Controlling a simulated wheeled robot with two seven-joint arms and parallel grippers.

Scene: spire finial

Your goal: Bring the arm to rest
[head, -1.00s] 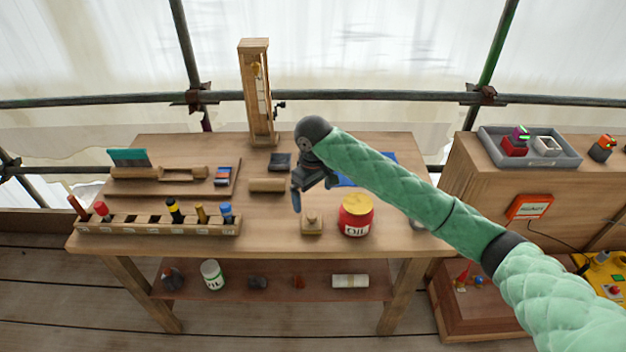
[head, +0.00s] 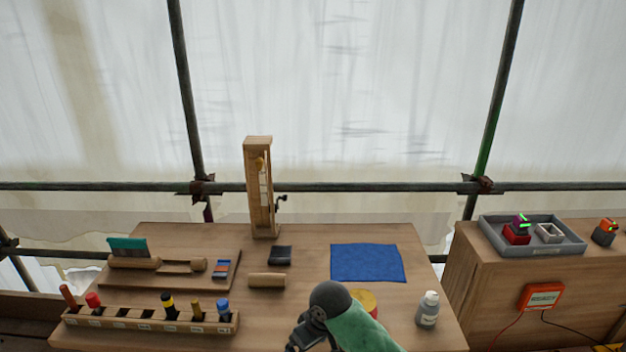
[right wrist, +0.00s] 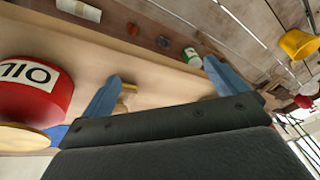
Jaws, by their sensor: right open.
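My right arm comes in from the bottom of the head view, its green sleeve ending in a dark wrist. The right gripper's fingertips are cut off by the lower edge there. In the right wrist view the right gripper (right wrist: 160,90) has its two blue fingers spread wide with nothing held. A small wooden block with a knob stands beyond them, partly behind the left finger. My left gripper is not in view.
The workbench (head: 210,238) holds a slotted rack (head: 145,322) of tools, a wooden tray, a tall wooden stand (head: 259,190), a blue cloth (head: 367,262) and a white bottle (head: 428,309). A grey tray (head: 545,248) sits on the cabinet at right.

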